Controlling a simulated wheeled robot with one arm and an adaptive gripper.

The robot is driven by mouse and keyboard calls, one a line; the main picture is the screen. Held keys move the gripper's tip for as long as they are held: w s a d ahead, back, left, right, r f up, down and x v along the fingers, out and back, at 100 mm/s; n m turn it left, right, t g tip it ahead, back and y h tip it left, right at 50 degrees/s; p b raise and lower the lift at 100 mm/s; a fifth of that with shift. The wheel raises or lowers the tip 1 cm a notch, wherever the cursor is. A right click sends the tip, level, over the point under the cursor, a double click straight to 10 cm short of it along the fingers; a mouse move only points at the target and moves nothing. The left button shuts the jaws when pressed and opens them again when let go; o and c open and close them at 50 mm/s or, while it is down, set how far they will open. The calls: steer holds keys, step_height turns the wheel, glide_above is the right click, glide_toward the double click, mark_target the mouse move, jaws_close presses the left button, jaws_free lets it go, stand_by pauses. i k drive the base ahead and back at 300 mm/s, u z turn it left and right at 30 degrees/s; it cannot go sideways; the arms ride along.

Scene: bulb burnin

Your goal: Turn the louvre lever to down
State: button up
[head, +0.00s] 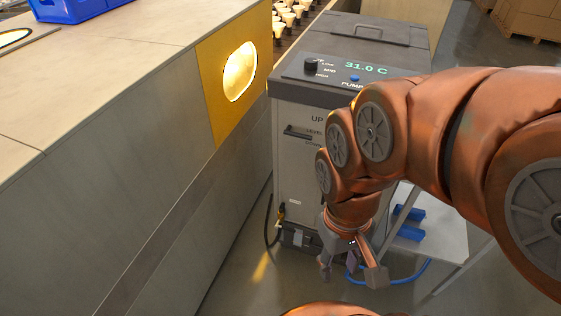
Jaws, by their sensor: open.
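The louvre lever (297,132) is a dark bar on the front of a grey cabinet (295,180). It lies roughly level and points toward the LEVEL label, with UP above and DOWN below. My gripper (350,271) is open and empty, pointing down low in front of the cabinet. It is below and to the right of the lever, apart from it. My arm comes in from the right and covers part of the cabinet front.
The cabinet top has a dark knob (311,65), a blue pump button (354,78) and a display (365,69) reading 31.0 C. A large grey housing (120,170) with a lit window stands at left. A low shelf (435,235) with blue items is at right.

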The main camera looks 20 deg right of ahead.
mark_target(286, 131)
steer(key=u, duration=0.2)
steer(key=k, duration=0.5)
steer(key=u, duration=0.75)
steer(key=i, duration=0.8)
steer(key=u, duration=0.6)
